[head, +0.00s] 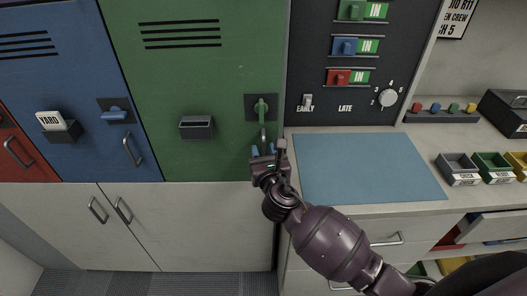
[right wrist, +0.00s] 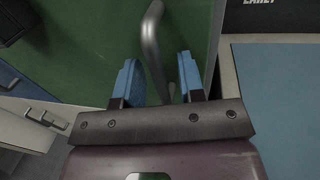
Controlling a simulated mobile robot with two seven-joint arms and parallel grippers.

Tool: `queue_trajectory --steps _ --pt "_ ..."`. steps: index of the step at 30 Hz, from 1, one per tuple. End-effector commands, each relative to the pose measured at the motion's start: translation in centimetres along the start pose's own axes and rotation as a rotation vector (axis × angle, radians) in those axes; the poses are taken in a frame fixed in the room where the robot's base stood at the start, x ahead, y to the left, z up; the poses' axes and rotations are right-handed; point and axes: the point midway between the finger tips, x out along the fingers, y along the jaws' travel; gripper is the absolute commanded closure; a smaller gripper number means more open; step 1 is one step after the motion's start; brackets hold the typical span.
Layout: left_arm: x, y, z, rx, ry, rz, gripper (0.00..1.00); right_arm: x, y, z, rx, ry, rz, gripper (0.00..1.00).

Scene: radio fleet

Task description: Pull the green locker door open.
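The green locker door (head: 210,80) is closed, flush with its neighbours. It has vent slots, a small dark holder (head: 197,126) and a green turn latch (head: 261,106) on a dark plate. Its grey metal bar handle (head: 263,137) is below the latch, near the door's right edge. My right gripper (head: 269,151) is at the handle's lower part. In the right wrist view, the blue fingers of this gripper (right wrist: 158,65) are apart, with the handle (right wrist: 153,40) running between them. I see a gap on both sides of the bar. My left gripper is not in view.
A blue locker door (head: 70,80) with its own handle stands to the left. A dark switch panel (head: 350,60) and a counter with a blue mat (head: 368,168) are to the right. White cupboards (head: 130,225) are below. Small trays (head: 458,170) sit on the counter.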

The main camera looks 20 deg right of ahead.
Motion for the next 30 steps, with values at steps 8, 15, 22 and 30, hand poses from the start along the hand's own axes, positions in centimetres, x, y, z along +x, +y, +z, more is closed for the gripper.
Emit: queue_trajectory --steps 8,15,22,30 --pt "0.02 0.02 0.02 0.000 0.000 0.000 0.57 0.17 0.00 -0.03 0.001 0.001 0.000 0.64" --pt "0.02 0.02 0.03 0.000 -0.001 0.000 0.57 0.15 0.01 -0.03 0.001 0.001 0.000 0.96" --pt "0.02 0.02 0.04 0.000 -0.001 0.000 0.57 0.14 0.01 -0.03 0.000 0.001 0.000 1.00" --pt "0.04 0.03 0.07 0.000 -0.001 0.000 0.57 0.21 0.41 -0.07 0.001 0.001 -0.001 1.00"
